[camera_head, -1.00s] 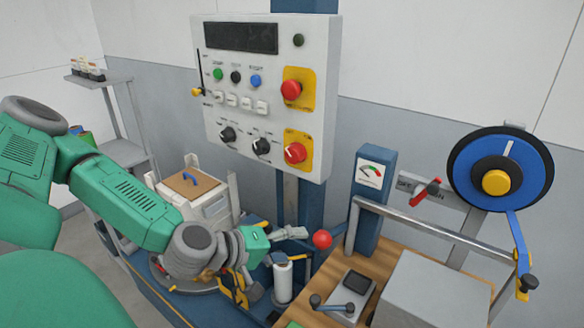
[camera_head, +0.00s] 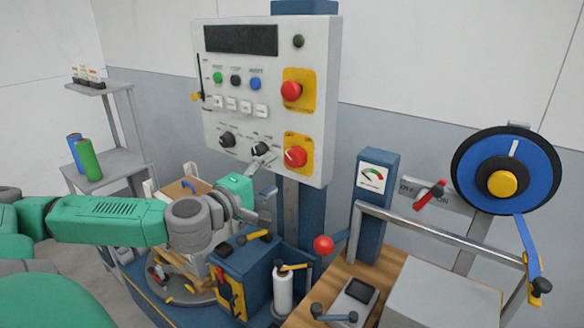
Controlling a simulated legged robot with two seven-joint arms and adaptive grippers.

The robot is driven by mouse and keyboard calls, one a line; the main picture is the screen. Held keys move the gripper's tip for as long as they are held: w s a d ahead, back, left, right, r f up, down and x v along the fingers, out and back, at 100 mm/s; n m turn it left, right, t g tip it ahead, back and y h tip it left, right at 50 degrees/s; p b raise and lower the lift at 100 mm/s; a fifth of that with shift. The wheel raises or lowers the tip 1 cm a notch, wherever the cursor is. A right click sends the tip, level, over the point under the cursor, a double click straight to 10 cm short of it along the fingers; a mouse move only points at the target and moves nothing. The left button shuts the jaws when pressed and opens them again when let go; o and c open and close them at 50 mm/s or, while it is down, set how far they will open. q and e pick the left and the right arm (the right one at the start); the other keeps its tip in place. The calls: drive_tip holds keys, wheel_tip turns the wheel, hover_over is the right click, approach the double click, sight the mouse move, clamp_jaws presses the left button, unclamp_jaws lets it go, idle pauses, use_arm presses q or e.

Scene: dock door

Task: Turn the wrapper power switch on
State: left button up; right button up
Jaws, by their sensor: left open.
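The control panel (camera_head: 212,132) stands upright in the middle. At its lower right is a red rotary knob with a pale mark (camera_head: 295,157) on a yellow plate (camera_head: 300,140); it looks like the power switch. Its on/off lettering is too small to read. My left gripper (camera_head: 268,177) is open and empty, just below and left of this knob and under the panel's lower edge. Its upper finger overlaps the panel's bottom edge in the picture; I cannot tell if it touches. My right gripper is not in view.
A red round emergency-style button (camera_head: 291,91) sits above on another yellow plate. Two black knobs, one of them here (camera_head: 227,140), are left of the red knob. A red ball lever (camera_head: 323,244) and blue gauge post (camera_head: 373,205) stand to the right. A blue box (camera_head: 245,262) is below my gripper.

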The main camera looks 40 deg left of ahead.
sight(291, 161)
use_arm(q)
drive_tip(key=w+b, duration=0.2)
drive_tip(key=w, duration=0.1)
drive_tip(key=shift+w+a+f+b, duration=0.1)
drive_tip(key=shift+w+a+b, duration=0.1)
drive_tip(key=shift+w+b, duration=0.65)
drive_tip(key=shift+w, duration=0.8)
drive_tip(key=shift+w+a+b, duration=0.25)
drive_tip(key=shift+w+b, duration=0.1)
drive_tip(key=shift+w, duration=0.85)
drive_tip(key=c, duration=1.2)
